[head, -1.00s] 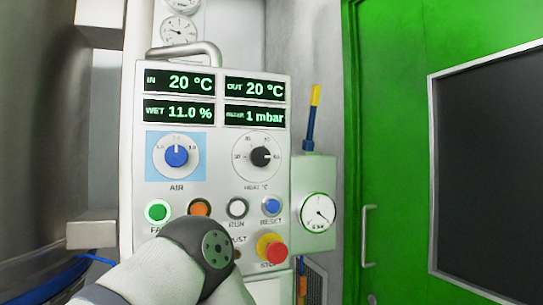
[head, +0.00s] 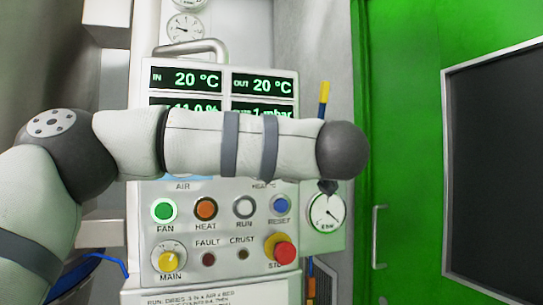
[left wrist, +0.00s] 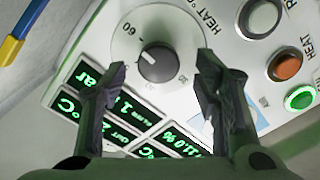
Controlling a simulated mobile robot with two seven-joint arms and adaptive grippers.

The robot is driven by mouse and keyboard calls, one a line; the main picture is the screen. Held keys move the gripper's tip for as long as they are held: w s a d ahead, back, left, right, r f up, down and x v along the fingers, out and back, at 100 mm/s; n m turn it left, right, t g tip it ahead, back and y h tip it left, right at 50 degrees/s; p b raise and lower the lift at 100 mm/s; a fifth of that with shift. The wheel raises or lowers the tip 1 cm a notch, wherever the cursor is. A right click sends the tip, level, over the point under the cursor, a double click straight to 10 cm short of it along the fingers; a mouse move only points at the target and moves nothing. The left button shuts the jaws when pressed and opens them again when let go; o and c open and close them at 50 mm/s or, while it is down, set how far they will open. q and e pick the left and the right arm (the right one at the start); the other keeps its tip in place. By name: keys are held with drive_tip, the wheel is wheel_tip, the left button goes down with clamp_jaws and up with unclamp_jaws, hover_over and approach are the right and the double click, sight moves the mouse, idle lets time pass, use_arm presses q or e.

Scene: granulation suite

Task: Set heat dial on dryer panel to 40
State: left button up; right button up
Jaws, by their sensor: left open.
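The dryer panel (head: 150,200) faces me, its upper middle covered by my left arm in the head view. The heat dial is hidden there. In the left wrist view the heat dial (left wrist: 158,63) is a dark round knob on a white scale, with a short white mark pointing to the upper left. The scale number 60 is on that side; the other numbers are hard to read. My left gripper (left wrist: 162,75) is open, its fingers on either side of the knob in that view. My right gripper is not in view.
Lit green FAN (head: 164,211), orange HEAT (head: 205,209), RUN (head: 244,208) and blue RESET (head: 281,206) buttons lie just below my arm. A red stop button (head: 285,253) and yellow MAIN knob (head: 169,261) are lower. A pressure gauge (head: 327,212) stands right of the panel.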

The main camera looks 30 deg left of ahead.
use_arm(q)
drive_tip(key=shift+x, duration=1)
drive_tip(key=c, duration=1.1)
drive_tip(key=shift+c, duration=0.2)
